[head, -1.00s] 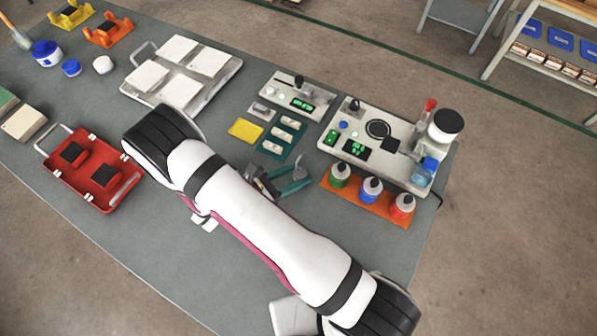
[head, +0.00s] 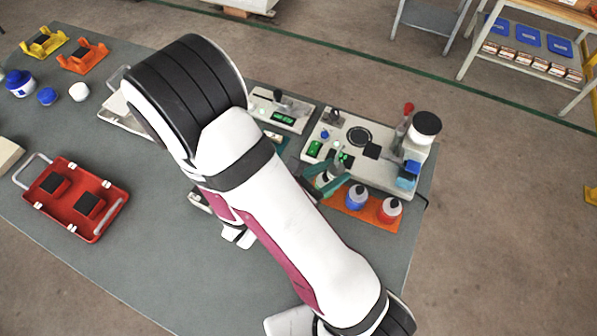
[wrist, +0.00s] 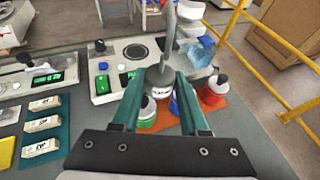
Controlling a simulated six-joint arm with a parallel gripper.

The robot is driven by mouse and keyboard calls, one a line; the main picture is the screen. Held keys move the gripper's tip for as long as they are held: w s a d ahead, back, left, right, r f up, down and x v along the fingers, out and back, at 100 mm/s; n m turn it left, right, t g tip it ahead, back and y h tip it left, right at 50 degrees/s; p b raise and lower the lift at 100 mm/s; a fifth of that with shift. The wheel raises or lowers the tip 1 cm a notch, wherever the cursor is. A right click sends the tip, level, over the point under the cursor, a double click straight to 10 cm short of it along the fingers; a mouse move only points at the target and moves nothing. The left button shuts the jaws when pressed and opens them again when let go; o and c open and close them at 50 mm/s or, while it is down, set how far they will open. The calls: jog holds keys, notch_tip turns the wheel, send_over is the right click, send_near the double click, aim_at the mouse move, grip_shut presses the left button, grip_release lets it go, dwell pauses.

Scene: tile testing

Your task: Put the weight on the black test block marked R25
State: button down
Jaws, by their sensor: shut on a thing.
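My gripper (head: 338,178) is raised near the front edge of the right instrument. In the wrist view its teal fingers (wrist: 162,98) are shut on a grey metal weight (wrist: 160,76) with a hooked top and a small label I cannot read.
The right instrument (head: 330,132) stands behind my gripper, with red (head: 390,209) and blue (head: 357,197) capped bottles on an orange mat nearby. My arm covers most of the white tile tray (head: 118,116). The bench between the red case and my arm is clear.

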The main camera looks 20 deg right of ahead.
jog(key=w+a+r+n+t+y, duration=0.2)
jog(key=w+a+n+t+y, duration=0.15)
jog(key=a, duration=0.45)
jog(key=w+a+r+n+t+y, duration=0.25)
jog(key=w+a, duration=0.25)
jog(key=a, duration=0.4)
jog(key=shift+n+h, duration=0.4)
jog(key=shift+h, duration=0.1)
jog(key=a+f, duration=0.2)
jog(key=a, duration=0.1)
jog(key=a+f, duration=0.2)
jog(key=a, duration=0.1)
jog(key=a+f, duration=0.2)
jog(key=a, duration=0.2)
jog(key=shift+w+f, duration=0.25)
jog(key=f, duration=0.4)
jog(key=shift+a+f, duration=0.1)
jog(key=shift+a, duration=0.15)
jog(key=shift+f, duration=0.15)
jog(key=shift+c, duration=2.1)
grip_release()
